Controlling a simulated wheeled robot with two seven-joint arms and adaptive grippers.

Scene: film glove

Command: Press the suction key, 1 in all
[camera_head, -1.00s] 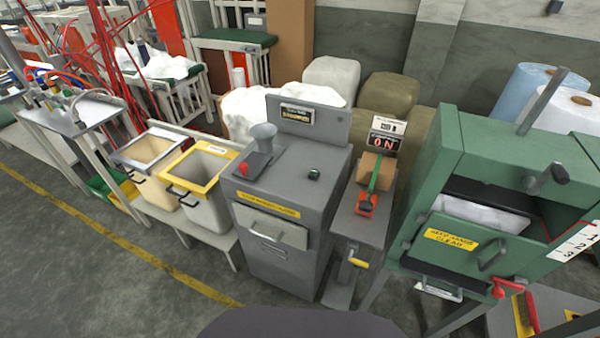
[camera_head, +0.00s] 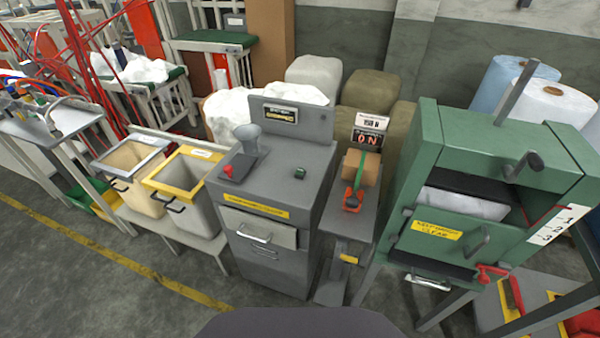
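A grey cabinet (camera_head: 262,221) stands in the middle of the head view, with a sloped top and an upright panel at its back. A small dark green key (camera_head: 300,173) sits on the right of its top. A red knob (camera_head: 228,173) sits on the left, next to a grey funnel (camera_head: 247,138). I cannot read which of these is the suction key. A yellow label strip (camera_head: 256,206) runs along the front, above a drawer-like flap with a handle. Neither of my grippers is in view.
A green press (camera_head: 482,164) with a red handle stands further right. Two bins (camera_head: 186,191) stand on the left. The floor (camera_head: 75,262) in front is clear.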

